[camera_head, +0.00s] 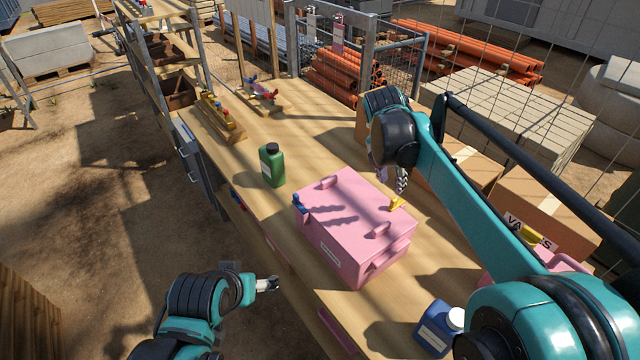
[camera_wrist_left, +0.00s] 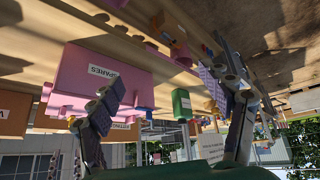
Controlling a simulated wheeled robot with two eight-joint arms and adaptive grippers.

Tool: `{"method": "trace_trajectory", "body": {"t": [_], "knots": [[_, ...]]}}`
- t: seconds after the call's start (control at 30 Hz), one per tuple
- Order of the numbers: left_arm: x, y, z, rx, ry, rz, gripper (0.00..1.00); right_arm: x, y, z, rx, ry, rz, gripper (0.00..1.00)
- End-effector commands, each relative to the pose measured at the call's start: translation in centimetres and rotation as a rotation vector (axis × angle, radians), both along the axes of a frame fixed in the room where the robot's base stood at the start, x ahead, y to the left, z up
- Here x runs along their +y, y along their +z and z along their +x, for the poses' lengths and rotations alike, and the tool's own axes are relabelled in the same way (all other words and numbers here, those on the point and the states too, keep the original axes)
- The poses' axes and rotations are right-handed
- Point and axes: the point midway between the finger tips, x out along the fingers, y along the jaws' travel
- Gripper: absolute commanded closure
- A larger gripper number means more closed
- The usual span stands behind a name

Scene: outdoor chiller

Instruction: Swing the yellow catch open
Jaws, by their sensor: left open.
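A pink box (camera_head: 350,225) with a lid and two pink handles stands on the wooden bench. The yellow catch (camera_head: 397,203) is on its far right side, just below my right gripper (camera_head: 392,178). My right gripper points down near it; its fingers are partly hidden by the wrist, and I cannot tell whether they touch the catch. A blue catch (camera_head: 299,203) is on the box's left side. My left gripper (camera_head: 268,285) is open and empty, off the bench's left edge. The left wrist view shows its spread fingers and the box (camera_wrist_left: 85,85) with a SPARES label.
A green bottle (camera_head: 272,165) stands left of the box, and a blue bottle (camera_head: 434,328) stands at the near right. Cardboard boxes (camera_head: 545,212) line the right side. The bench (camera_head: 240,165) is clear between the green bottle and the small yellow rack (camera_head: 222,120).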

Motion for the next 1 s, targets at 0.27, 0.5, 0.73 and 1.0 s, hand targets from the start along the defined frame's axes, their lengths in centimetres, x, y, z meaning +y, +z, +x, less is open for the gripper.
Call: {"method": "trace_trajectory", "body": {"t": [0.27,0.5,0.73,1.0], "knots": [[-1.1,4.1,5.7,0.131,0.393,-0.248,0.22,0.0,0.0,0.0,-0.001,-0.002,0.001,0.66],[-2.5,6.0,11.9,0.254,0.845,-0.447,0.22,0.0,0.0,0.0,-0.001,-0.002,0.001,0.66],[-4.1,5.9,18.0,0.338,1.308,-0.575,0.22,0.0,0.0,0.0,-0.002,-0.003,0.002,0.66],[-6.2,3.7,24.0,0.365,1.829,-0.645,0.22,0.0,0.0,0.0,-0.002,-0.003,0.002,0.66]]}}
